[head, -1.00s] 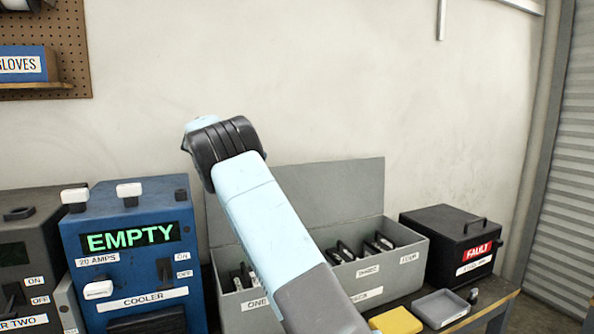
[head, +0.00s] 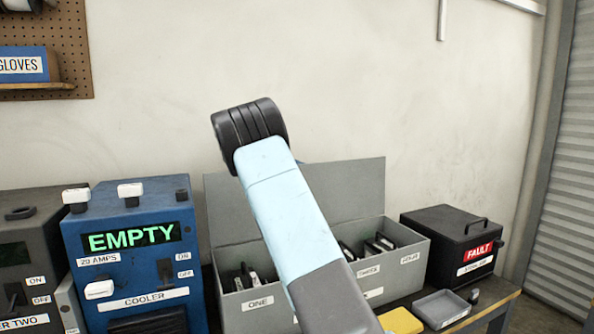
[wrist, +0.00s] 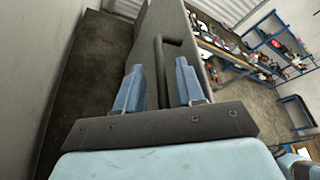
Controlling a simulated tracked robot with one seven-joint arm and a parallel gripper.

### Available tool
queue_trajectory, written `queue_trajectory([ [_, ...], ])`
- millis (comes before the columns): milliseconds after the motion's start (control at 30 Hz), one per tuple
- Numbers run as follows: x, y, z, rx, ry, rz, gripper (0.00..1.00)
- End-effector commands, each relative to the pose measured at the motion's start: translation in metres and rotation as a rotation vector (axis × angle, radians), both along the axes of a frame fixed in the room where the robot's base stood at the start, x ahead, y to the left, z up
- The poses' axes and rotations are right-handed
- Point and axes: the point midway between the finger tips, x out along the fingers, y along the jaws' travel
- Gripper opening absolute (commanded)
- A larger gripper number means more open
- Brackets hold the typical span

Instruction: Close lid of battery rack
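The battery rack (head: 402,275) is a grey box with several batteries in numbered slots, on the bench in the head view. Its grey lid (head: 350,192) stands open, upright at the back. My arm crosses in front of the rack and hides part of it and the lid. My gripper is hidden in the head view. In the wrist view my gripper (wrist: 159,68) has its two blue fingers apart. A dark bent handle (wrist: 159,60) on a grey panel, apparently the lid, passes between the fingers, with visible gaps at both sides.
A blue cooler charger (head: 140,240) reading EMPTY stands left of the rack. A black FAULT box (head: 440,240) stands at right. A grey tray (head: 441,308) and a yellow block (head: 400,320) lie in front. The wall (head: 330,80) is close behind.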

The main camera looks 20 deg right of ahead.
Motion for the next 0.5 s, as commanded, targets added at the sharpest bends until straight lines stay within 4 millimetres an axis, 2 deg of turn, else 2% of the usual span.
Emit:
queue_trajectory([
  [300, -0.0007, -0.0019, -0.0008, 0.0, 0.0, 0.0, 0.38],
  [500, -0.0006, -0.0015, -0.0007, -0.001, 0.0, 0.001, 0.2],
])
